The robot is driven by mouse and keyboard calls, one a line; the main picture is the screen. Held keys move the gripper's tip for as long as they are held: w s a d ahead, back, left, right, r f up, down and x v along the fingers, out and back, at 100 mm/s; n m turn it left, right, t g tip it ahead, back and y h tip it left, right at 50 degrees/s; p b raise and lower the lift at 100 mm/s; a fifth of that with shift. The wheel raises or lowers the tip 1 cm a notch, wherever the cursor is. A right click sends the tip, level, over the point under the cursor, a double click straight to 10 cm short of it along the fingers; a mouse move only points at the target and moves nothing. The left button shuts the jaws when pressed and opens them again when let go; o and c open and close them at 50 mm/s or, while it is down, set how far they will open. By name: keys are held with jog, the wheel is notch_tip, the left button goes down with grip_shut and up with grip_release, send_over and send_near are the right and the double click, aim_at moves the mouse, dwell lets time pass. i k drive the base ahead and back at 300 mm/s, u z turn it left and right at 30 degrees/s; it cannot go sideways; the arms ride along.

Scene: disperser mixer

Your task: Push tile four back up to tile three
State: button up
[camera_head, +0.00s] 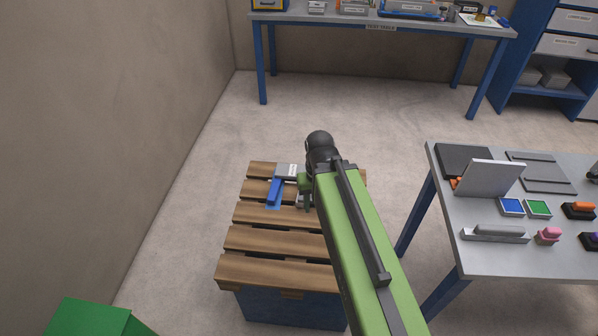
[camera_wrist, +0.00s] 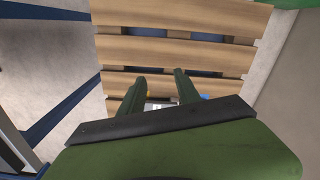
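I cannot make out any tile marked three or four. Wooden slats (camera_head: 262,241) lie in a row with gaps on a blue base (camera_head: 290,307); they also show in the wrist view (camera_wrist: 180,48). A grey-white labelled block (camera_head: 286,170) and a blue bar-shaped piece (camera_head: 275,191) lie on the far slats. My gripper (camera_head: 306,196) is just right of them, partly hidden by my arm. In the wrist view my gripper (camera_wrist: 158,80) has its two green fingers apart over the slats. A small white labelled piece (camera_wrist: 159,105) shows between them; contact cannot be told.
A grey table (camera_head: 470,251) with trays and small coloured items stands at right. A long table (camera_head: 380,23) and a blue shelf (camera_head: 530,87) stand at the back. A green box (camera_head: 90,318) is at front left. Bare floor (camera_head: 200,180) lies left of the slats.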

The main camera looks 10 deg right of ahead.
aim_at(283, 171)
jog(key=u, duration=0.1)
jog(key=k, duration=0.35)
jog(key=z, duration=2.85)
jog(key=k, duration=1.15)
jog(key=u, duration=2.25)
jog(key=i, duration=1.05)
jog(key=z, duration=0.05)
